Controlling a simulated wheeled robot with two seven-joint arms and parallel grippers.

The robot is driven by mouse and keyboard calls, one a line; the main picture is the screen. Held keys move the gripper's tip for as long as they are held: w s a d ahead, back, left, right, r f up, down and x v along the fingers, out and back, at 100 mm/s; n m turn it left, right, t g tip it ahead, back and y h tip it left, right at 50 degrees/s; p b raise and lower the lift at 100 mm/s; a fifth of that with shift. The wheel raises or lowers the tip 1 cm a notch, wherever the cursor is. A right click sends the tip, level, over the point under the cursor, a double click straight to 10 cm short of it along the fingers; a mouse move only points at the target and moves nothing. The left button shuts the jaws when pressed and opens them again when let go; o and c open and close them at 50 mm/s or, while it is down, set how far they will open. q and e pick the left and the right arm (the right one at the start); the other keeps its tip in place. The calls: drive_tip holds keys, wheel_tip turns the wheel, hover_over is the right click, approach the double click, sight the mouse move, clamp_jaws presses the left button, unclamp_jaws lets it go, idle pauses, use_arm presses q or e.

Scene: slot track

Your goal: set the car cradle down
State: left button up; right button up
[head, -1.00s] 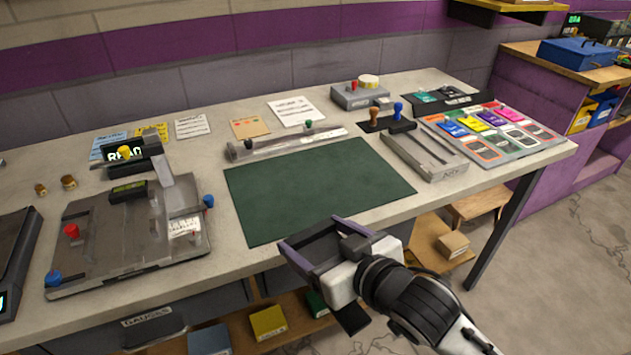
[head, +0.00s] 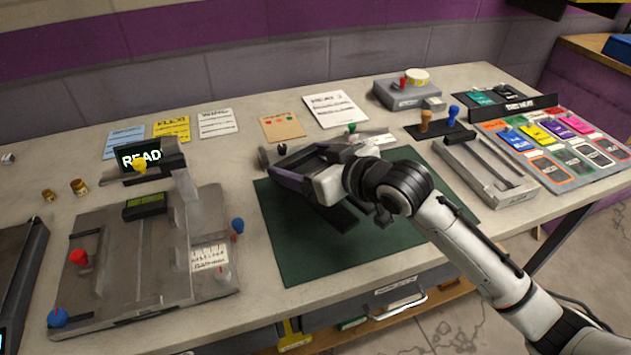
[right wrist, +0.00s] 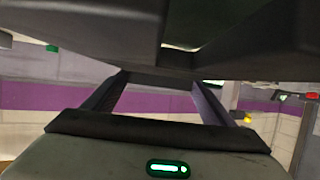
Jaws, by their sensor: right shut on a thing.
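My right gripper (head: 298,162) is shut on the car cradle (head: 318,157), a dark grey tray-like piece. Both are over the back left part of the green mat (head: 305,245). In the right wrist view the cradle (right wrist: 255,45) is a dark mass across the top, with the two slanted fingers (right wrist: 158,95) below it. The gripper and wrist hide part of the cradle and the mat. I cannot tell whether its underside touches the mat. My left gripper is not in view.
A grey fixture (head: 115,265) with red and blue knobs stands left of the mat. A grey slotted tray (head: 485,170) and colour cards (head: 545,140) are at right. The mat's front part is clear.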

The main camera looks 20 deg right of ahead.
drive_tip(key=shift+f, duration=2.75)
drive_tip(key=o, duration=1)
drive_tip(key=shift+r, duration=0.1)
drive_tip(key=v, duration=1.2)
